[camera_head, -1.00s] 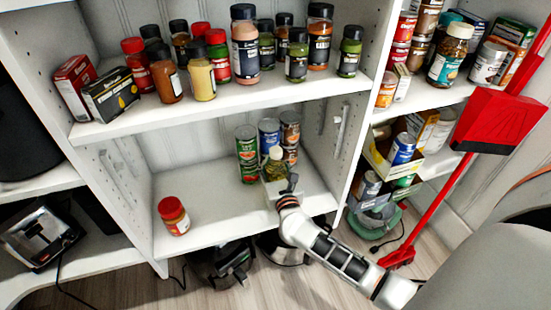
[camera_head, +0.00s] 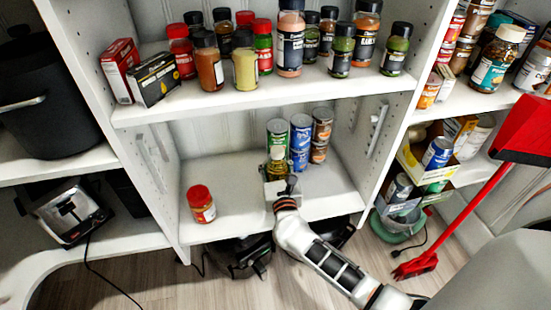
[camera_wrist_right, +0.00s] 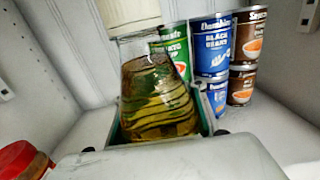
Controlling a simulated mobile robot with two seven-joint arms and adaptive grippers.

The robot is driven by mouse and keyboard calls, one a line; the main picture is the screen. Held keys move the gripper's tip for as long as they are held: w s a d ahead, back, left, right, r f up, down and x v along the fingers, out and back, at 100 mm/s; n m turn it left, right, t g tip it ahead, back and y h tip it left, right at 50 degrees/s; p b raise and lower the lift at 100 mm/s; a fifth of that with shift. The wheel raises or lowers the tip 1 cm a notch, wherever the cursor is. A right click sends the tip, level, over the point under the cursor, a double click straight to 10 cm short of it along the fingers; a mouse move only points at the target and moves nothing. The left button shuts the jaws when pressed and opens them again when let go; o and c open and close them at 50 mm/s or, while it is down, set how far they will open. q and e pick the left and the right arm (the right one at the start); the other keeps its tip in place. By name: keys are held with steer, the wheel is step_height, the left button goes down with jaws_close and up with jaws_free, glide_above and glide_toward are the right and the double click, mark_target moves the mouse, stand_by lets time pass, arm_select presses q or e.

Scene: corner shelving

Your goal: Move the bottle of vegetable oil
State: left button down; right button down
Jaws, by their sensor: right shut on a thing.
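The bottle of vegetable oil (camera_head: 276,168) has yellow-green oil and a pale cap. It is on or just above the lower shelf, in front of the stacked cans, and looks upright; I cannot tell if its base touches the shelf. My right gripper (camera_head: 279,188) reaches in from the front and is shut on it. In the right wrist view the bottle (camera_wrist_right: 158,95) fills the space between the fingers, its lower part hidden by the gripper body. My left gripper is not in view.
Stacked cans (camera_head: 301,135) stand behind and right of the bottle. A red-capped jar (camera_head: 201,203) stands at the shelf's front left. The lower shelf (camera_head: 238,185) is clear between jar and bottle. The spice shelf (camera_head: 210,106) is above, and side walls bound the bay.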

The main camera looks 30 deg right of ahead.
mark_target(277, 179)
steer(key=shift+a, duration=0.1)
steer(key=c, duration=1.1)
jaws_free()
steer(key=v, duration=1.2)
steer(key=shift+f, duration=0.1)
